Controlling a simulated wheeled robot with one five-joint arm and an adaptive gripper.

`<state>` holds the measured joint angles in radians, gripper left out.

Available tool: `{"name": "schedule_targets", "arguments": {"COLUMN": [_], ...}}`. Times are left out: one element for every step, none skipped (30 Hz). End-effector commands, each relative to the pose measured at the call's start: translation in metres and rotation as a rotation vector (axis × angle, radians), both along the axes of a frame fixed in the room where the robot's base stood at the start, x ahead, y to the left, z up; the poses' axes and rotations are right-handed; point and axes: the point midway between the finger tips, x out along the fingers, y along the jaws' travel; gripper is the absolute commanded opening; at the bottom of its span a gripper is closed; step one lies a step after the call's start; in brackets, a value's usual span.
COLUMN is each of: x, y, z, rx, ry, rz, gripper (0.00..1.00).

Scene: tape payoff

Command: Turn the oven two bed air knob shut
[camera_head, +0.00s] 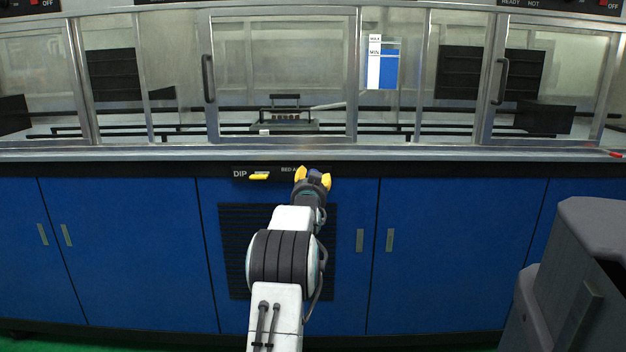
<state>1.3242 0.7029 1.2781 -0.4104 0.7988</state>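A dark control strip (275,170) runs under the counter edge, just left of centre. It carries a label starting "BED A" (289,169); my gripper hides the rest. My gripper (313,177) is up at the strip, right of that label, with its two yellow fingers apart. A small dark bluish-purple piece (315,173) shows between the fingers. It may be the bed air knob, but I cannot tell its turn or whether the fingers touch it. No "oven two" marking is readable.
A yellow handle (259,176) beside the label "DIP" sits on the strip, close left of my gripper. The metal counter edge (420,154) juts above. Blue cabinet doors (130,250) and a dark louvred vent (232,250) lie below. A grey boxy object (580,260) stands at lower right.

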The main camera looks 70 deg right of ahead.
Motion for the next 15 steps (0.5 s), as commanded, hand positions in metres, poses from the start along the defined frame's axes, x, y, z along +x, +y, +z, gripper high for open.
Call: {"name": "schedule_targets", "arguments": {"x": [0.001,0.002,0.002,0.003,0.003,0.004,0.004,0.004,0.005,0.005,0.005,0.005,0.005,0.005,0.005], "y": [-0.004,-0.006,-0.009,-0.010,-0.012,-0.014,-0.015,-0.017,-0.018,-0.019,-0.020,-0.020,-0.021,-0.021,-0.022], "z": [0.000,-0.001,0.000,0.000,0.000,0.000,0.000,0.000,0.000,0.000,0.000,0.000,0.000,0.000,0.000], "rx": [0.000,0.000,0.000,0.000,0.000,0.000,0.001,0.000,0.000,0.000,0.000,0.000,0.000,0.001,0.001], "ry": [0.000,0.000,0.000,0.000,0.000,0.000,0.000,0.000,0.000,0.000,0.000,0.000,0.000,0.000,0.000], "rz": [0.000,0.000,0.000,0.000,0.000,0.000,0.000,0.000,0.000,0.000,0.000,0.000,0.000,0.000,0.000], "gripper": [0.54,0.54,0.54,0.54,0.54,0.54,0.54,0.54,0.54,0.54,0.54,0.54,0.54,0.54,0.54]}}
